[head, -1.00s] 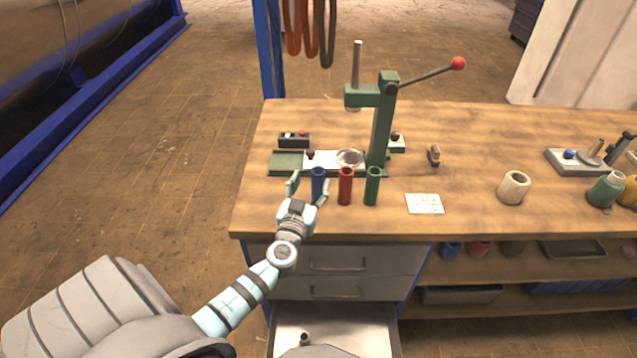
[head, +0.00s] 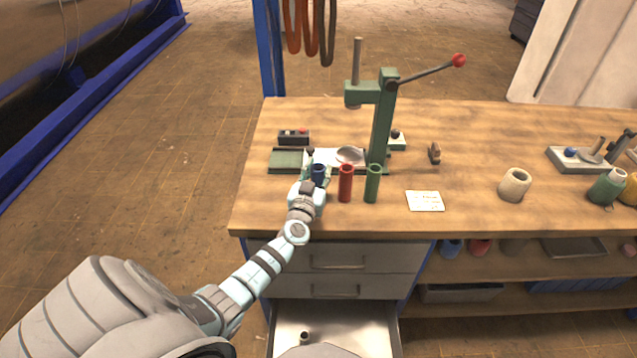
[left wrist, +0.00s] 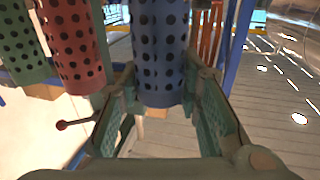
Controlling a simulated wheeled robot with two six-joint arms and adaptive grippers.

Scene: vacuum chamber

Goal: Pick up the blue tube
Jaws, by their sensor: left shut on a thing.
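The blue tube (head: 318,172) stands upright on the workbench, at the left end of a row with a red tube (head: 345,184) and a green tube (head: 372,184). My left gripper (head: 318,178) is at the blue tube and shut on it, hiding most of its lower part in the head view. In the left wrist view the perforated blue tube (left wrist: 160,50) lies between my two fingers. The red tube (left wrist: 75,45) and the green tube (left wrist: 20,45) show to its left there. My right gripper is not in view.
A green lever press (head: 382,125) stands just behind the tubes. A small black box (head: 293,137) is behind to the left. A white card (head: 425,201) and a beige cup (head: 514,185) lie to the right. An open drawer (head: 335,325) sticks out below the bench.

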